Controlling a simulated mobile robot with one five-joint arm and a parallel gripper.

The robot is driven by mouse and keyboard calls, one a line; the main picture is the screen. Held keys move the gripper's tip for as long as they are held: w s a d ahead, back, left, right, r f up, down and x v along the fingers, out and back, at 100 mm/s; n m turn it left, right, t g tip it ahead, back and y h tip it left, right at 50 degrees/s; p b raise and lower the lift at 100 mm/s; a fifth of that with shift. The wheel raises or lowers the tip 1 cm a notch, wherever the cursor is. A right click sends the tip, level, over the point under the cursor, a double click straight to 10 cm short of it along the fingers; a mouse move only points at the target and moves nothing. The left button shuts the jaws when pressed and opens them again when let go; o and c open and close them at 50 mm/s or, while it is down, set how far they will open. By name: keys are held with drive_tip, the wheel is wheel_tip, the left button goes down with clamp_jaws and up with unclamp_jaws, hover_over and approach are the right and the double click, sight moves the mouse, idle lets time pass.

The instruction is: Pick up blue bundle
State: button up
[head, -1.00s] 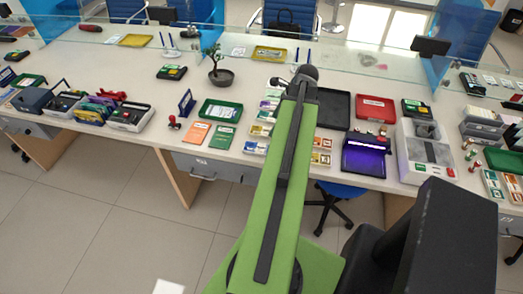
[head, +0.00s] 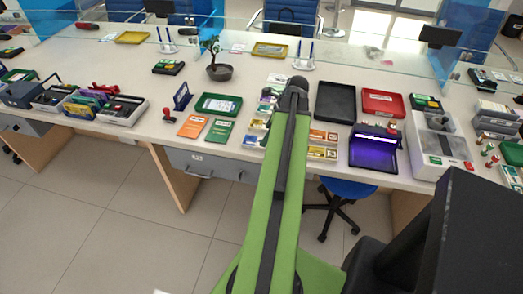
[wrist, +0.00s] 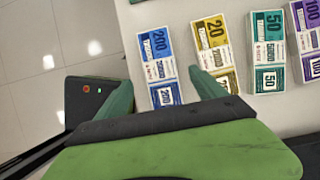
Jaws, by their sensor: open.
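The blue bundle (wrist: 160,65), marked 200, lies on the counter near its edge in the wrist view. My gripper (wrist: 163,88) is open, with one green finger on each side of the bundle's near end. Whether the fingers touch the bundle or hover above it I cannot tell. In the head view my green arm reaches over the counter; the gripper and the blue bundle cannot be made out there.
A yellow bundle (wrist: 214,50) lies close to the right finger, then a teal bundle (wrist: 266,50) and a purple bundle (wrist: 308,40). A black tray (head: 335,102), a red tray (head: 384,102) and a purple-lit device (head: 374,148) stand right of my arm. A potted bonsai (head: 219,72) stands behind.

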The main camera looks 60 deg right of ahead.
drive_tip(key=b+x, duration=0.5)
drive_tip(key=shift+s+d+f, duration=0.1)
drive_tip(key=shift+s+f, duration=0.05)
drive_tip(key=shift+s, duration=0.15)
drive_tip(key=shift+w, duration=0.15)
drive_tip(key=c, duration=1.5)
drive_tip(key=shift+r+p, duration=0.65)
drive_tip(key=shift+p, duration=0.05)
wheel_tip(320, 180, up, 4)
drive_tip(key=p, duration=0.4)
drive_tip(key=s+d+r+p, duration=0.1)
drive_tip(key=s+r+p, duration=0.1)
drive_tip(key=s, duration=0.1)
drive_tip(key=s+d+r+p, duration=0.1)
drive_tip(key=s+r+p, duration=0.1)
drive_tip(key=s, duration=0.2)
drive_tip(key=s+d+r+p, duration=0.1)
drive_tip(key=s+r+p, duration=0.1)
drive_tip(key=s, duration=0.2)
drive_tip(key=shift+s, duration=0.15)
